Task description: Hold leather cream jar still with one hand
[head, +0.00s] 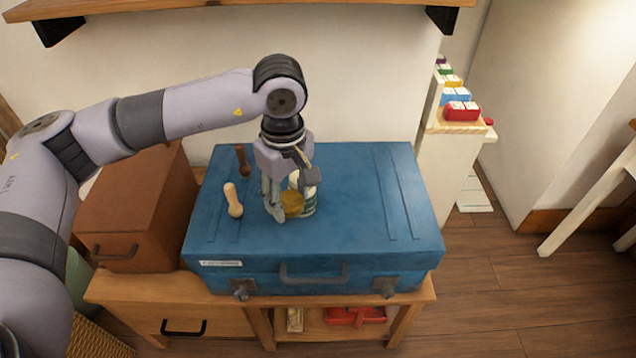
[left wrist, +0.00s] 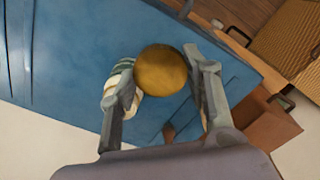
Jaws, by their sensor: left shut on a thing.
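My left gripper (head: 288,198) points down over the blue suitcase (head: 350,225) and is shut on the leather cream jar. The jar shows a round golden-brown part (head: 291,203) between the fingers and a white-and-green part (head: 310,204) just to its right. In the left wrist view, the golden-brown round (left wrist: 161,70) lies between the fingertips (left wrist: 165,80). The striped white-and-green part (left wrist: 116,84) shows beside and behind the left finger. I cannot tell how these two parts join. The fingers hide some of the jar. My right gripper is in neither view.
A brown case (head: 130,215) is beside the suitcase on the wooden bench (head: 170,290). A shelf (head: 240,8) hangs above. The suitcase's right side is clear.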

